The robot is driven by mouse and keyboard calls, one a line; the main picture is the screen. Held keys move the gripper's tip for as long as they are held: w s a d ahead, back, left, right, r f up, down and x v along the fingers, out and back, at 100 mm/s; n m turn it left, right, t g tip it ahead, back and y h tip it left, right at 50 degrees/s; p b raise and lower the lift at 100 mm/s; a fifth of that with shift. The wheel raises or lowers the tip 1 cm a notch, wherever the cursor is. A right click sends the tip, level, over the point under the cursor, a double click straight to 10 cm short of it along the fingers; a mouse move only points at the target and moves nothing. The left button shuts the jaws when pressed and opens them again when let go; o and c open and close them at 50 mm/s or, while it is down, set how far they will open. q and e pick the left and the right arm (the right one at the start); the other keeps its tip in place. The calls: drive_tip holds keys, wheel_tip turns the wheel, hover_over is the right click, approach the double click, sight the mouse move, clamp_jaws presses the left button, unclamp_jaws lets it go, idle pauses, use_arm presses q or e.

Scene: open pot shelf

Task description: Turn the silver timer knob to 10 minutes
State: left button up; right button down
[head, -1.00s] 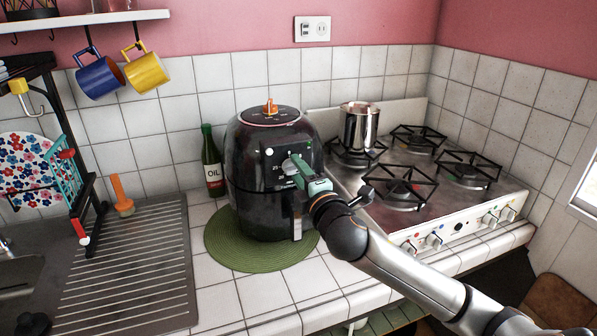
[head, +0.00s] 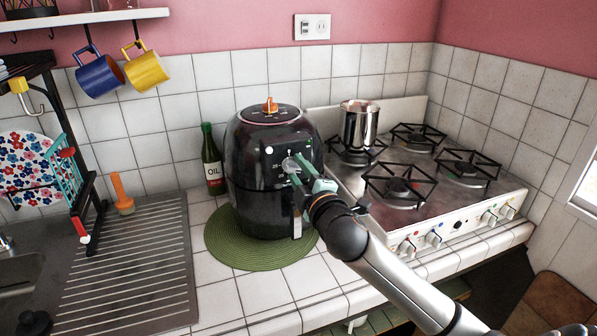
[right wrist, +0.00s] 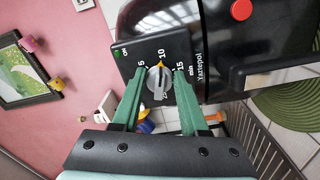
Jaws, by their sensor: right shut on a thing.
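The silver timer knob (head: 289,165) is on the dark front panel of the black air fryer (head: 262,205). In the right wrist view the knob (right wrist: 158,83) sits between the green fingers of my right gripper (right wrist: 160,78), which is shut on it. The dial shows 5, 10 and 15 min, and an orange mark (right wrist: 160,63) at the knob's upper end lies by the 10. In the head view my right gripper (head: 297,166) reaches the panel from the lower right and partly covers the dial. My left gripper is not in view.
The air fryer stands on a round green mat (head: 225,252). An oil bottle (head: 211,160) stands to its left, and the stove (head: 440,215) with a metal pot (head: 359,126) is to its right. A drying rack (head: 85,215) is at the left. The front counter tiles are clear.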

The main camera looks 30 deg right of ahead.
drive_tip(key=shift+c, duration=2.2)
unclamp_jaws()
drive_tip(key=p+v, duration=0.2)
drive_tip(key=v, duration=1)
drive_tip(key=shift+s+a, duration=0.15)
drive_tip(key=shift+s, duration=0.1)
